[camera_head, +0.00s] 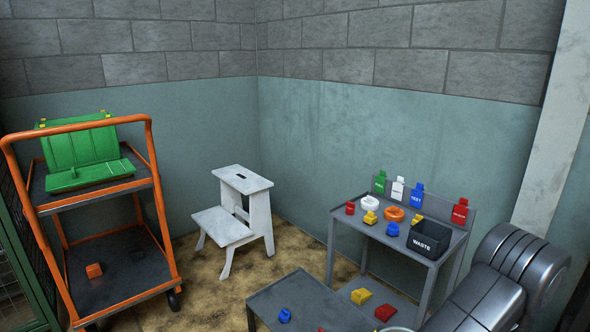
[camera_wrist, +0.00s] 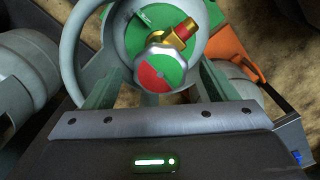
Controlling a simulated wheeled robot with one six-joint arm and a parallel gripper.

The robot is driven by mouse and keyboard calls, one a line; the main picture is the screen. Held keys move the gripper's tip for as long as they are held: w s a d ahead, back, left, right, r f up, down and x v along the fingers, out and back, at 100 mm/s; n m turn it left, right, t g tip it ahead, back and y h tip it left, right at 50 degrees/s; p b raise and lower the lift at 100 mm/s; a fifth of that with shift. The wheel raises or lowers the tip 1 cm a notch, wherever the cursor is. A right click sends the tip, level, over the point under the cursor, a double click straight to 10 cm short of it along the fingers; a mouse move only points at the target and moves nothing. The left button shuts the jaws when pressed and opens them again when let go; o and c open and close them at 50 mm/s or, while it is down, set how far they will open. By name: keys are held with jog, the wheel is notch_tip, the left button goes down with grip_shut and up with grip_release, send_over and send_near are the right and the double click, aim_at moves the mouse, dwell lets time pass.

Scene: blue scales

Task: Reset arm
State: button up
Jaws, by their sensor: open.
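My gripper (camera_wrist: 158,72) shows in the wrist view, with its two green-grey fingers spread wide apart. A round red and green dial (camera_wrist: 160,72) with a brass and red fitting (camera_wrist: 182,33) shows between and beyond the fingers. I cannot tell how far off it is. Part of my arm shows at the lower right of the head view, and my gripper is not visible there.
A grey table (camera_head: 345,226) at the right holds coloured tags, rings, small blocks and a black WASTE bin (camera_head: 428,240). A low grey table (camera_head: 272,296) stands in front.

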notch_tip(320, 180, up, 13)
jog(key=p, duration=0.4)
notch_tip(320, 180, down, 14)
jog(key=b, duration=0.4)
jog(key=shift+b, duration=0.3)
jog(key=shift+r+m, duration=0.25)
jog(key=shift+m, duration=0.65)
jog(key=m, duration=0.8)
jog(key=shift+a+m, duration=0.1)
jog(key=shift+m, duration=0.2)
jog(key=m, duration=0.4)
jog(key=shift+w+m, duration=0.1)
jog(key=shift+m, duration=0.2)
jog(key=m, duration=0.5)
jog(key=shift+b, duration=0.4)
